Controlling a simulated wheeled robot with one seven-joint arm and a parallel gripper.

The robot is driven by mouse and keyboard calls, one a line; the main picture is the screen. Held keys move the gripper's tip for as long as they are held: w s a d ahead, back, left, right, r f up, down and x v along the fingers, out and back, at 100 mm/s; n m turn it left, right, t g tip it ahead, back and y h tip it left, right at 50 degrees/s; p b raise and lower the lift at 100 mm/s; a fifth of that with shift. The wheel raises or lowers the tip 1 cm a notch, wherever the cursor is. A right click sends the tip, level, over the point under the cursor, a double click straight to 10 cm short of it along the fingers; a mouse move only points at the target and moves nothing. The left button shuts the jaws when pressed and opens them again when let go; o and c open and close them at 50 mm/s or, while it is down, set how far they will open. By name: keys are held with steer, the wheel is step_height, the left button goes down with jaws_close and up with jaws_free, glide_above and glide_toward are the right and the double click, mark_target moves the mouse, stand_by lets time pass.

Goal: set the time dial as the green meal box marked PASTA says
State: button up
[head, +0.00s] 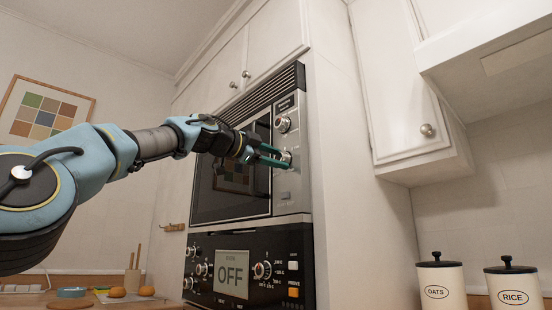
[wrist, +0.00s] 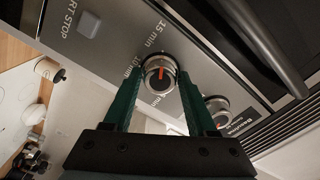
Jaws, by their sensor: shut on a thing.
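The time dial (head: 285,159) is the lower of two round knobs on the upper oven's silver panel. In the wrist view the dial (wrist: 160,73) has a silver rim and a red-orange pointer mark, with minute labels around it; "15 min" and "10 min" are readable. The pointer lies roughly toward the "15 min" side, but its exact setting is hard to tell. My gripper (head: 276,157) has its teal fingers on either side of the dial, shut on it; this also shows in the wrist view (wrist: 159,82). The green PASTA box shows in neither view.
A second knob (head: 283,124) sits just above, close to my fingers. A start/stop button (wrist: 88,24) is on the same panel. The lower oven (head: 248,270) reads OFF on its display. OATS (head: 441,285) and RICE (head: 514,287) canisters stand at the right.

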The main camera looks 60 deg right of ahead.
steer(key=shift+f, duration=0.1)
stand_by(0.4)
steer(key=o, duration=1.4)
steer(key=shift+c, duration=0.2)
steer(key=b+v, duration=0.6)
steer(key=v, duration=0.4)
steer(key=shift+a, duration=0.35)
steer(key=shift+w, duration=0.1)
